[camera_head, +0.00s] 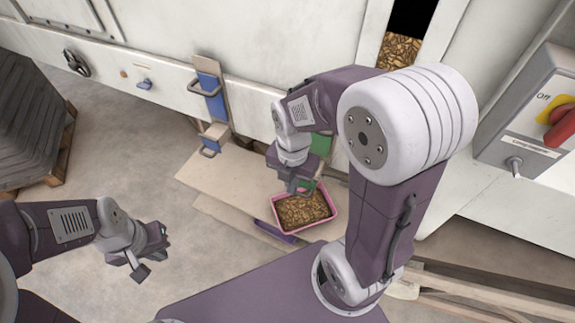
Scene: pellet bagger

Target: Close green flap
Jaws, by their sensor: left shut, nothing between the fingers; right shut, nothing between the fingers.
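The green flap (320,143) shows as a small green patch behind my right arm, above the pink tray. My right arm hides much of it, so I cannot tell how far open it is. More green (308,185) shows low by the tray's back edge. My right gripper (293,187) is shut and empty, just in front of the green parts and over the tray's back edge. I cannot tell whether it touches them. My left gripper (152,262) is shut and empty, low at the left, well away from the flap.
A pink tray (284,236) full of brown pellets stands on a beige board (225,172). Blue-fronted handled parts (211,100) are left of it. Pellets (400,50) show in an upper slot. A grey box with a red switch (561,128) is at right.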

